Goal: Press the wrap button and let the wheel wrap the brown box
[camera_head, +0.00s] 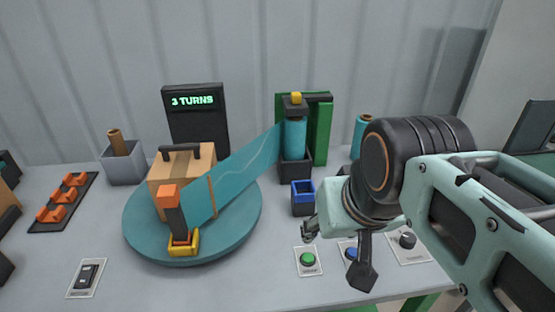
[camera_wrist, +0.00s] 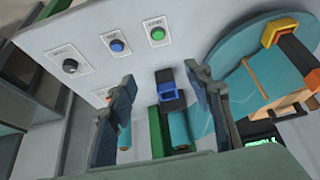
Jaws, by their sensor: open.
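The brown box (camera_head: 168,172), with a black handle on top, stands on the teal wheel (camera_head: 140,225). Teal film (camera_head: 238,172) stretches from the film roll (camera_head: 295,138) to an orange-topped clamp (camera_head: 177,212) at the wheel's front edge. A green button (camera_head: 308,260) and a blue button (camera_head: 351,253) sit on white plates near the table front; their labels are too small to read surely. Both also show in the wrist view, green (camera_wrist: 157,33) and blue (camera_wrist: 117,46). My gripper (camera_head: 338,255) is open and empty, above the panel near the buttons, partly covering the blue button's plate.
A black knob (camera_head: 407,240) sits right of the blue button. A display (camera_head: 193,100) reads "3 TURNS". A blue-rimmed holder (camera_head: 303,198) stands behind the green button. A switch plate (camera_head: 87,278) lies front left; a grey bin (camera_head: 123,165) and orange-clip rack (camera_head: 63,202) stand left.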

